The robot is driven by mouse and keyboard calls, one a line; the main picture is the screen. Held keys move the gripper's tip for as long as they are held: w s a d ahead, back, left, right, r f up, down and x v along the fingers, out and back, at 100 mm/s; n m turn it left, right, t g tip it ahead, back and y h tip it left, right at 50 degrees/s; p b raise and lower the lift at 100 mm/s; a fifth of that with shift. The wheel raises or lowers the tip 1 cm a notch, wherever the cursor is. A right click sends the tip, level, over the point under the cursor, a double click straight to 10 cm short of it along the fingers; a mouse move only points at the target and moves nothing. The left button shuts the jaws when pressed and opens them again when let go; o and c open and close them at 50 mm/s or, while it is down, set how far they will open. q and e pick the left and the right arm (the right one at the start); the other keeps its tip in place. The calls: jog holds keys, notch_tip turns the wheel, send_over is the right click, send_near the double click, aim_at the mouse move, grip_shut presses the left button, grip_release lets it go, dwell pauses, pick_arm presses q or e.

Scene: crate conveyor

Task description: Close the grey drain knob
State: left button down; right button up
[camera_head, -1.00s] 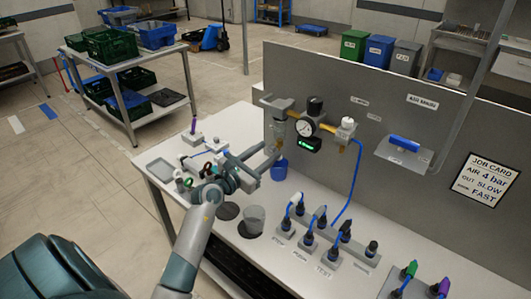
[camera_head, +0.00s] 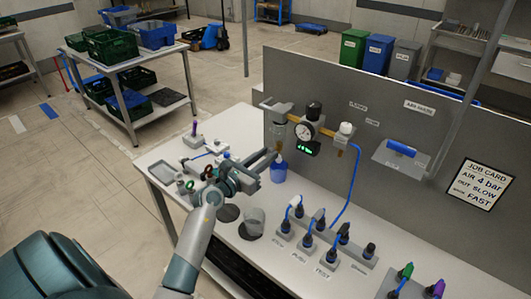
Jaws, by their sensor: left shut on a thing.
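The air filter's clear bowl (camera_head: 280,137) hangs under the brass pipe fitting on the grey panel. The drain knob at its lower end is small and mostly hidden by my left gripper's fingers. My left gripper (camera_head: 275,156) reaches in from the left, its fingertips at the bottom of the bowl and shut on what appears to be the grey drain knob. A blue cup (camera_head: 279,174) stands on the bench just below the fingertips. My right gripper is not in view.
A pressure gauge (camera_head: 304,130) and a green-lit display (camera_head: 305,149) sit right of the bowl. A small tray (camera_head: 161,171) lies at the left.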

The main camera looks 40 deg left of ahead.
pick_arm(q)
jog(key=n+p, duration=0.8)
jog(key=shift+a+r, duration=0.1)
jog(key=shift+r, duration=0.1)
jog(key=n+p, duration=0.2)
jog(key=shift+n, duration=0.3)
jog(key=n+p, duration=0.1)
jog(key=n, duration=0.1)
jog(key=shift+f+n+p, duration=0.15)
jog(key=shift+n+p, duration=0.15)
jog(key=shift+f+n+p, duration=0.1)
jog(key=shift+n+p, duration=0.25)
jog(key=shift+n, duration=0.95)
jog(key=c, duration=1.5)
grip_release()
jog(key=shift+s, duration=0.1)
